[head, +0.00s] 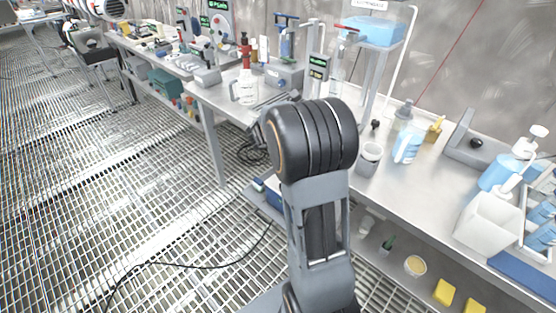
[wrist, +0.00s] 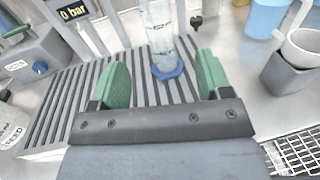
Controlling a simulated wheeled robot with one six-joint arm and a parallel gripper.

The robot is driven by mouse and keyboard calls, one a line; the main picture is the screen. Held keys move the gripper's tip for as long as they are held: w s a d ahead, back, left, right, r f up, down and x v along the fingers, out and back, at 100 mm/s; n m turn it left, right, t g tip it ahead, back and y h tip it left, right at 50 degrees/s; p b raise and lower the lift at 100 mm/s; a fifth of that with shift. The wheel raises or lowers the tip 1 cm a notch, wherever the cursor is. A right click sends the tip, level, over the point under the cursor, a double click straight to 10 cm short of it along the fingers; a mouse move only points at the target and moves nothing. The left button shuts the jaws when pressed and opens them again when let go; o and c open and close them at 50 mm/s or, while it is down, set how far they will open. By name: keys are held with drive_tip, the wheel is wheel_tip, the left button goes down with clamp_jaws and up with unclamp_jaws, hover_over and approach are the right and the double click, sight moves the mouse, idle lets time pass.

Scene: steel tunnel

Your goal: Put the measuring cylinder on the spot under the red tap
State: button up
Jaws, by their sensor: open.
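The clear measuring cylinder (wrist: 159,30) stands upright on its blue base on a dark ribbed tray (wrist: 62,112) in the wrist view. In the head view the clear cylinder (head: 336,76) shows below the red tap (head: 350,29), partly hidden by my arm. The exact spot under the tap is hidden in the head view, and the tap is outside the wrist view. My gripper (wrist: 162,64) has green fingers spread wide, one on each side of the cylinder's base as seen by the wrist camera. Neither finger visibly touches it.
A display reading 0 bar (wrist: 73,12) and a grey box with a blue knob (wrist: 40,55) stand left of the cylinder. A white cup in a grey holder (wrist: 285,75) is to the right. A blue basin (head: 372,31) sits above the bench. Bottles and a white bin (head: 488,222) stand farther right.

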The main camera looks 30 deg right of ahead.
drive_tip(key=s+a+f+m+y, duration=0.2)
drive_tip(key=s+a+m+y, duration=0.3)
drive_tip(key=a, duration=0.4)
drive_tip(key=s+a+f+m+t+y, duration=0.1)
drive_tip(key=s+a+f+m+y, duration=0.2)
drive_tip(key=s+a+m+y, duration=0.2)
drive_tip(key=s+a+f+m+y, duration=0.2)
drive_tip(key=s+a+m+y, duration=0.3)
drive_tip(key=a, duration=0.9)
drive_tip(key=m+y, duration=0.2)
drive_tip(key=m, duration=0.1)
drive_tip(key=shift+f+m+t+y, duration=0.15)
drive_tip(key=shift+m+t+y, duration=0.25)
drive_tip(key=shift+s, duration=0.1)
